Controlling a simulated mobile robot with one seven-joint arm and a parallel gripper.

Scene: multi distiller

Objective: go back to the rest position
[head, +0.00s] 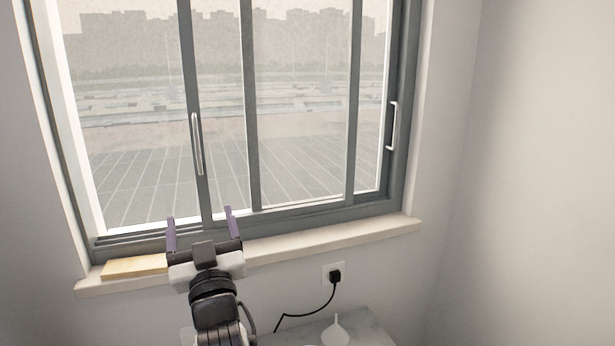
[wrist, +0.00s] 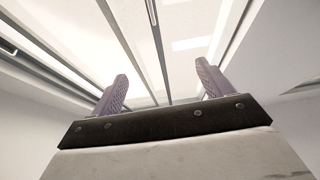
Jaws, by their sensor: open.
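My gripper (head: 200,230) is in the lower middle of the head view, in front of the window and its sill. Its two purple fingers point up and stand wide apart with nothing between them. In the wrist view my gripper (wrist: 161,90) also shows open and empty, with a bright window and pale ceiling area beyond it. My gripper hides part of the sill in the head view.
A sliding window (head: 300,150) with grey frames and two handles fills the back wall. A yellowish block (head: 134,267) lies on the sill (head: 345,237). A black plug (head: 335,277) sits in a wall socket. A white funnel-like object (head: 335,333) stands on a grey surface (head: 366,328) below.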

